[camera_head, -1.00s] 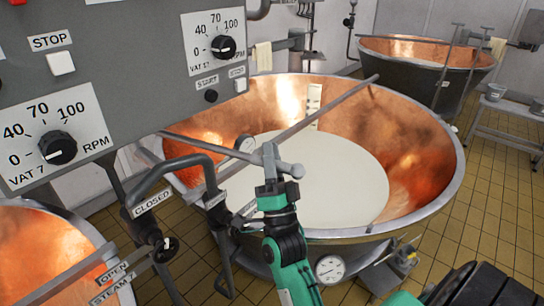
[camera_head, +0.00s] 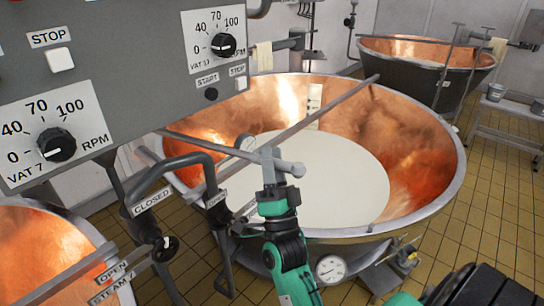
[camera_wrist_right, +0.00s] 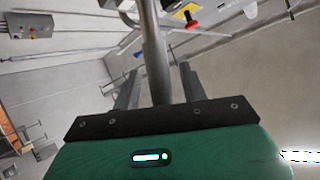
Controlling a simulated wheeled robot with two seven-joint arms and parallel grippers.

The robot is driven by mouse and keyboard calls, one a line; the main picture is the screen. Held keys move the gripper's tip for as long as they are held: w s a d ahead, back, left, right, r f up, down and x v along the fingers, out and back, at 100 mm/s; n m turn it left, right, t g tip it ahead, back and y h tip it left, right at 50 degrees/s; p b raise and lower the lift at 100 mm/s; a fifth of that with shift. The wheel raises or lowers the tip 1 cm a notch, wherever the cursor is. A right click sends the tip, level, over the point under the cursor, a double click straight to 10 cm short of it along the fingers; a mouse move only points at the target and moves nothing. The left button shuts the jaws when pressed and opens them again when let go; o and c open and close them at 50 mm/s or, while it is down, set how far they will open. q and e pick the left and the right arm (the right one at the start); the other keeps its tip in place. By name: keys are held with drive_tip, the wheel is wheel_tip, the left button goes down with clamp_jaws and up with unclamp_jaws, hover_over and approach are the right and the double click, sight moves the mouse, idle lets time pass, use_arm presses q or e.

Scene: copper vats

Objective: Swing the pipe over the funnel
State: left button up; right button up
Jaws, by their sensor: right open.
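My right gripper (camera_head: 268,172) is above the near rim of the big copper vat, pointing away from me. It is open. In the right wrist view a grey pipe (camera_wrist_right: 153,50) runs between its two parted fingers (camera_wrist_right: 160,90), with gaps on both sides. In the head view a short grey bar with a rounded end (camera_head: 290,168) shows at the fingertips; I cannot tell whether it is part of the same pipe. A dark bent pipe (camera_head: 182,160) with a CLOSED label stands to the left. I cannot make out a funnel. My left gripper is not in view.
The copper vat (camera_head: 425,192) holds white liquid (camera_head: 335,180), and a long bar (camera_head: 335,106) crosses above it. A control panel (camera_head: 130,30) fills the upper left. Another copper vat (camera_head: 40,245) is at lower left.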

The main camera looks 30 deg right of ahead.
drive_tip(key=b+v, duration=0.5)
drive_tip(key=v, duration=0.7)
drive_tip(key=shift+s+f+h, duration=0.15)
drive_tip(key=shift+f+h, duration=0.05)
drive_tip(key=shift+h, duration=0.1)
